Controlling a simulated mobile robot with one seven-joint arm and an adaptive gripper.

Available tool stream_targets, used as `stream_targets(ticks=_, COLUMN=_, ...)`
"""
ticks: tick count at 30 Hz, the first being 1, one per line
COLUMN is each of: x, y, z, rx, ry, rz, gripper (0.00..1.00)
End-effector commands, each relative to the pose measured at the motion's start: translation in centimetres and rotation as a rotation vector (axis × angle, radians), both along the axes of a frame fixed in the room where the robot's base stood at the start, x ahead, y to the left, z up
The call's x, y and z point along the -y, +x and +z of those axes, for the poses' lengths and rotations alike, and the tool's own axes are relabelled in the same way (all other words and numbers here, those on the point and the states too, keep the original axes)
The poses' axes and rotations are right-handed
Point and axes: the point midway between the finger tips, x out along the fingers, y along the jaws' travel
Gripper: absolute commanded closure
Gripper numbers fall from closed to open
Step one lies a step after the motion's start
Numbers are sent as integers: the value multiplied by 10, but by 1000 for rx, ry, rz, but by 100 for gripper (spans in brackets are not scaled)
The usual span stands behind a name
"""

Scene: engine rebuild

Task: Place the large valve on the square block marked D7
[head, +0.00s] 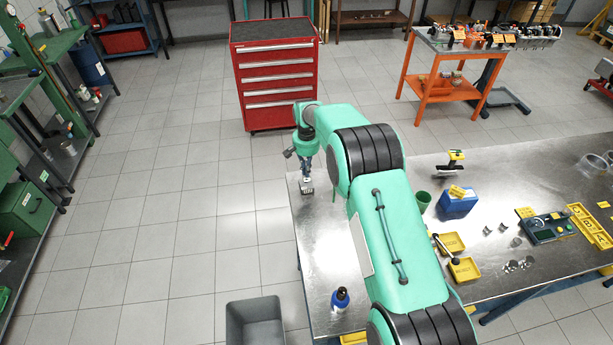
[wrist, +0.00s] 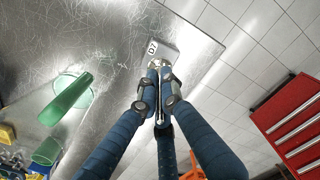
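The square block marked D7 (wrist: 164,47) is a small grey block near the edge of the metal table. It shows small in the head view (head: 307,189), under my gripper (head: 308,178). The large valve (wrist: 157,63) shows as a shiny round head just beyond the fingertips. The valve's head overlaps the near edge of the block in this view; I cannot tell whether they touch.
A blue bottle (head: 340,299) stands near the front left edge. A red tool cabinet (head: 275,75) stands beyond the table. The tabletop around the block is clear.

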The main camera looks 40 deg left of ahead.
Motion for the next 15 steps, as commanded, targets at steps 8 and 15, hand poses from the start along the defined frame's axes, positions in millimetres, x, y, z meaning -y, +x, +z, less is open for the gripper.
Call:
stream_targets(ticks=8, x=0, y=0, z=-27, rx=-1, ry=0, rz=0, gripper=100)
stream_targets(ticks=15, x=0, y=0, z=-31, rx=0, ry=0, rz=0, gripper=100)
